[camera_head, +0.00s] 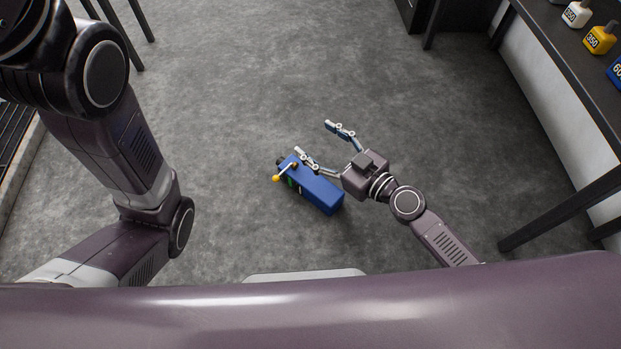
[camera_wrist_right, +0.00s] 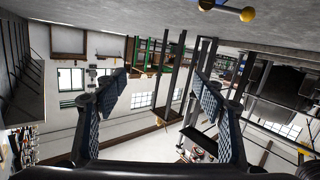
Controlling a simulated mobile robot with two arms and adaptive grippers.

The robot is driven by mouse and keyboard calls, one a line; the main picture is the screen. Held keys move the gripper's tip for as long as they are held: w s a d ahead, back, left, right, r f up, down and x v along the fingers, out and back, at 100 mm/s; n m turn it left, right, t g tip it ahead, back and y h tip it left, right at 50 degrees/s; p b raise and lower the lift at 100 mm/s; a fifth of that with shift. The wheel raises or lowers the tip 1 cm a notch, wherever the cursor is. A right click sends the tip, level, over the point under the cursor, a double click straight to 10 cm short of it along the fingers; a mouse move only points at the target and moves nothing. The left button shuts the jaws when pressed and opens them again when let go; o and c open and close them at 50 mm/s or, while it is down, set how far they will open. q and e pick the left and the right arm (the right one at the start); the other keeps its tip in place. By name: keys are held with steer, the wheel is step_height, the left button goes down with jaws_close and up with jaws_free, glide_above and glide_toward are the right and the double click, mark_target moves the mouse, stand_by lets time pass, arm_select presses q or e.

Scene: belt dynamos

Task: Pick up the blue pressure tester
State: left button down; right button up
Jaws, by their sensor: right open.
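The blue pressure tester (camera_head: 318,192) is a blue box on the grey floor, with a lever ending in a yellow knob at its left end. My right gripper (camera_head: 316,139) is open and empty. In the head view, its nearer finger overlaps the tester's upper edge, and its other finger lies farther up over bare floor. I cannot tell whether the near finger touches the tester. In the right wrist view, the yellow-tipped lever (camera_wrist_right: 228,9) shows at the top edge, outside the open fingers. My left arm shows at the left of the head view, but its gripper is out of frame.
A dark workbench (camera_head: 565,75) on the right holds a white bottle (camera_head: 576,15), a yellow bottle (camera_head: 600,40) and a blue one (camera_head: 616,72). Its dark legs stand at the right. Floor around the tester is clear.

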mark_target(328, 194)
steer(key=s+d+f+g, duration=0.1)
steer(key=s+f, duration=0.1)
steer(key=f, duration=0.2)
steer(key=s+f+g, duration=0.1)
steer(key=s+f, duration=0.2)
steer(key=s+d+f+g, duration=0.1)
steer(key=s+f, duration=0.2)
steer(key=f, duration=0.1)
steer(key=shift+s+d+f+h+p, duration=0.25)
steer(key=shift+d+f+h+p, duration=0.05)
steer(key=shift+f+h, duration=0.1)
steer(key=shift+b+x, duration=0.7)
steer(key=shift+x, duration=3.05)
steer(key=shift+w+r, duration=0.15)
steer(key=shift+c, duration=0.7)
jaws_close()
steer(key=shift+r, duration=0.1)
